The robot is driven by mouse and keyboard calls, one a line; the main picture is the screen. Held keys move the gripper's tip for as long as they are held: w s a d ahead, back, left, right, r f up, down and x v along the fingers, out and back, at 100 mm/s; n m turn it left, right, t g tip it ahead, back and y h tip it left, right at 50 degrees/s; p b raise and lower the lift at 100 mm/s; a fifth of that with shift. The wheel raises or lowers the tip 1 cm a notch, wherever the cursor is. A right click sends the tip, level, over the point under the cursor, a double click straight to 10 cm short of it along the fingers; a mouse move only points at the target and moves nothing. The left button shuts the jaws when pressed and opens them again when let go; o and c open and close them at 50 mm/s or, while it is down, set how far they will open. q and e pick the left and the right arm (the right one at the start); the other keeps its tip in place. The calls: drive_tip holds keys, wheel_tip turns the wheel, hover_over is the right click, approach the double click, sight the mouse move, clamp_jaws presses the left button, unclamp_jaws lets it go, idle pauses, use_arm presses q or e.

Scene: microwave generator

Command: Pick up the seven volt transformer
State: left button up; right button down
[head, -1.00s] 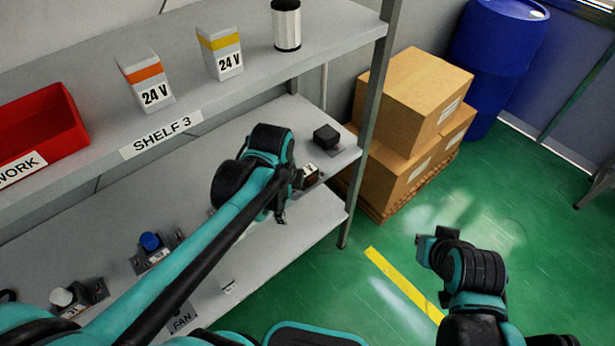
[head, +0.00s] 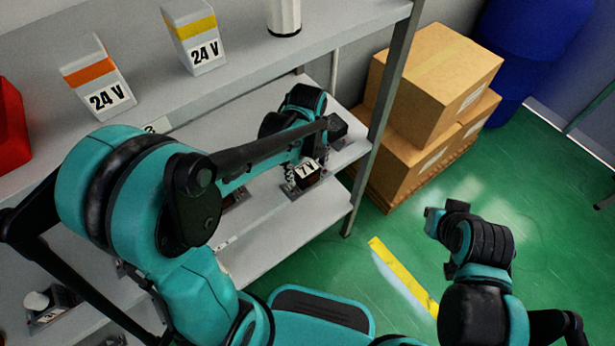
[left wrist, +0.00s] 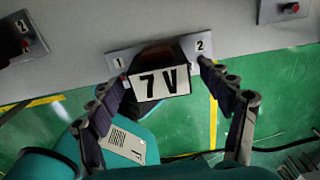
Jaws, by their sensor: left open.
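The seven volt transformer (head: 307,175), a dark block with a white "7 V" label, sits near the front edge of the middle shelf in the head view. In the left wrist view the transformer (left wrist: 160,83) stands on a grey plate marked 1 and 2. My left gripper (left wrist: 162,76) is open, its fingers on either side of the transformer, with gaps visible. In the head view my left gripper (head: 291,170) is partly hidden by my arm. My right arm's end (head: 434,218) hangs over the floor at right; its fingers are too small to read.
A dark block (head: 337,127) sits farther along the middle shelf (head: 247,252). The upper shelf (head: 150,112) with two 24 V boxes overhangs it. A grey post (head: 381,125) and cardboard boxes (head: 438,70) stand right of the shelf. The green floor in front is mostly clear.

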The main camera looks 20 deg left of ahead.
use_arm(q)
wheel_tip(320, 180, down, 3)
drive_tip(key=shift+w+r+b, duration=0.1)
drive_tip(key=shift+b, duration=0.25)
drive_tip(key=shift+r, duration=0.1)
clamp_jaws()
